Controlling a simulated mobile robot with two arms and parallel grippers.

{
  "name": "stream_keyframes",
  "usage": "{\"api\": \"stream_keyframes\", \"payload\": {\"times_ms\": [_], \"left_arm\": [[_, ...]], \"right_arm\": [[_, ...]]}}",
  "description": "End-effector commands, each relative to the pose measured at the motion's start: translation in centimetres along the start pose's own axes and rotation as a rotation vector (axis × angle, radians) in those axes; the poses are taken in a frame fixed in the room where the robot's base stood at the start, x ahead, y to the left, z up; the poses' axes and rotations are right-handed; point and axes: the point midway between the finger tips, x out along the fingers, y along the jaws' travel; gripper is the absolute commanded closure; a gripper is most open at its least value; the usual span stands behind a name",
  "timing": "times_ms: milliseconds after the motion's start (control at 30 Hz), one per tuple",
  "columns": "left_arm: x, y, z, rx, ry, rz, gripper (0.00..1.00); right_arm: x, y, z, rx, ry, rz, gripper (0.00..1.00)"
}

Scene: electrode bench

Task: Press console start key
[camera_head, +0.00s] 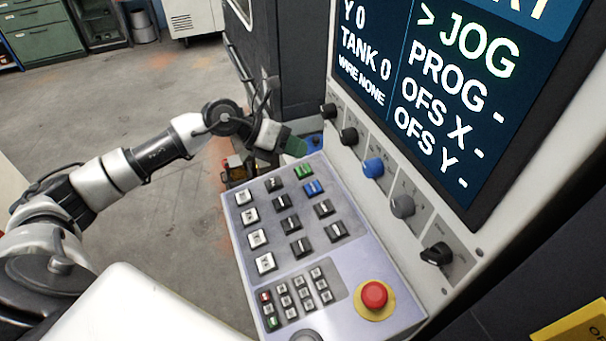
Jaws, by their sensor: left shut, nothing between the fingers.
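The console (340,262) is a tilted light-grey panel with rows of white, black and coloured keys. A green key (303,171) sits at its far end, with a blue key (313,187) just below it. I cannot read the key labels, so which one is the start key is not clear. My left gripper (296,147) is shut and empty, just beyond the far edge of the panel, close to the green key. Whether it touches anything cannot be told. My right gripper is not in view.
A screen (440,85) showing JOG stands over the panel, with several knobs, one of them blue (373,168), below it. A red emergency button (374,295) is at the panel's near right. A green cabinet (45,40) stands at the back left across open floor.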

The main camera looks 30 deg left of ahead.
Motion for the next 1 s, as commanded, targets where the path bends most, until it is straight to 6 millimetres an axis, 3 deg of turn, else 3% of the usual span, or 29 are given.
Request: {"api": "stream_keyframes", "payload": {"times_ms": [33, 200, 1000], "left_arm": [[0.79, 0.6, -0.66, 0.0, -0.001, -0.001, 1.0], [1.58, 1.19, -1.16, 0.0, -0.002, 0.0, 1.0], [1.63, 1.18, -1.15, 0.0, -0.001, 0.0, 1.0]], "right_arm": [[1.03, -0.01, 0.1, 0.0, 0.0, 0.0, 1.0], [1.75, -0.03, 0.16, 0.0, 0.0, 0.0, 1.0], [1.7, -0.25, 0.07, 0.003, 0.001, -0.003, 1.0]]}}
